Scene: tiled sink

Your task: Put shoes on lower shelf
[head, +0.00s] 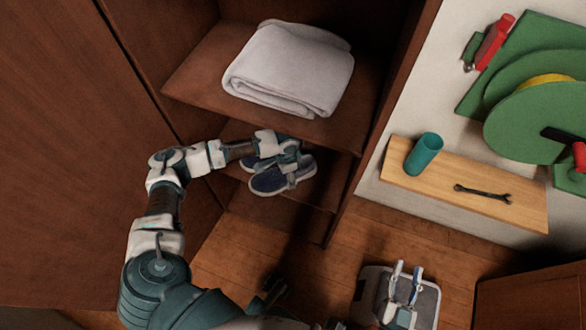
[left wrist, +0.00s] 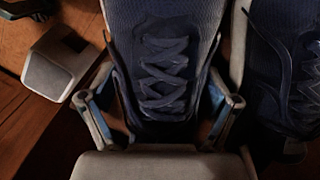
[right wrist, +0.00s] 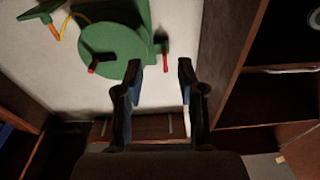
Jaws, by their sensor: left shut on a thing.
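Two dark blue shoes with pale trim are at the lower shelf (head: 318,188) of the wooden cabinet in the head view. The nearer shoe (head: 268,181) shows most of its side; the other shoe (head: 287,147) is partly hidden by my left gripper (head: 292,163). In the left wrist view, one laced shoe (left wrist: 165,65) is between my left gripper's fingers, which are shut on it. The second shoe (left wrist: 280,70) lies close beside it at the right. I cannot tell whether the held shoe touches the shelf. My right gripper (head: 407,283) is low in front of the cabinet, open and empty.
A folded white towel (head: 288,70) lies on the upper shelf (head: 205,75), above my left arm. The cabinet's side panel (head: 385,95) bounds the opening at right. A wooden wall shelf (head: 520,208) holds a teal cup (head: 423,155) and a wrench (head: 482,193). A green reel (head: 530,120) hangs above.

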